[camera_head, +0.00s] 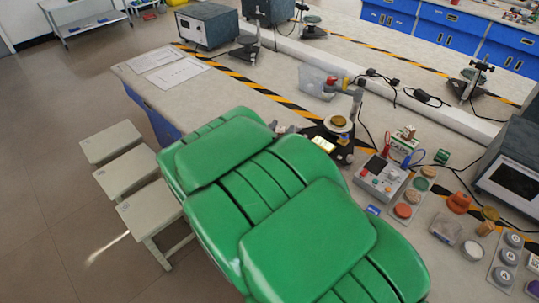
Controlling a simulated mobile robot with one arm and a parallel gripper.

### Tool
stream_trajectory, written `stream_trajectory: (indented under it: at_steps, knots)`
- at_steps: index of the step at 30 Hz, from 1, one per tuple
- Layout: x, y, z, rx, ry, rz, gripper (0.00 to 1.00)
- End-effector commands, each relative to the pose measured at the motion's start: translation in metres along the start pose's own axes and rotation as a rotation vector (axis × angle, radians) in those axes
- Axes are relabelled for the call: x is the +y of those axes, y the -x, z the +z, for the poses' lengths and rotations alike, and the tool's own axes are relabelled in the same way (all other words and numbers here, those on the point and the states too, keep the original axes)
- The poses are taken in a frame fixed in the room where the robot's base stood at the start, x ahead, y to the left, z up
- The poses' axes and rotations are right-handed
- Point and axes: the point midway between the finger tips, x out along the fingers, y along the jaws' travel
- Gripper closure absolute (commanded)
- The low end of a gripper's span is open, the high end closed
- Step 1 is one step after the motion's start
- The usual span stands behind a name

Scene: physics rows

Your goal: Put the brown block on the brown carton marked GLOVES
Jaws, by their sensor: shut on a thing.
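I cannot make out the brown block in the head view. No brown carton marked GLOVES shows either. My gripper and its fingertips do not show. Large green parts of my own body fill the middle and lower part of the view and hide what lies behind them.
A long workbench (283,88) with yellow-and-black tape holds papers (178,75), a grey instrument (207,26), a clear bin (316,82), a control box (380,180) and small parts on the right. Pale stools (111,142) stand at left. The floor at far left is clear.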

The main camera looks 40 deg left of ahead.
Motion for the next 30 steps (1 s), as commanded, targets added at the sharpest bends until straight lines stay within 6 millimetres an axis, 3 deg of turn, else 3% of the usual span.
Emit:
stream_trajectory:
  at_steps: [3, 8, 18, 30]
  knots:
    - [-0.022, -0.001, -0.008, 0.001, -0.001, -0.058, 0.86]
    - [-0.034, -0.001, -0.009, -0.003, 0.000, -0.092, 0.86]
    - [-0.035, -0.001, 0.025, -0.003, 0.004, -0.095, 0.86]
    - [-0.035, -0.001, 0.052, -0.003, 0.001, -0.094, 0.86]
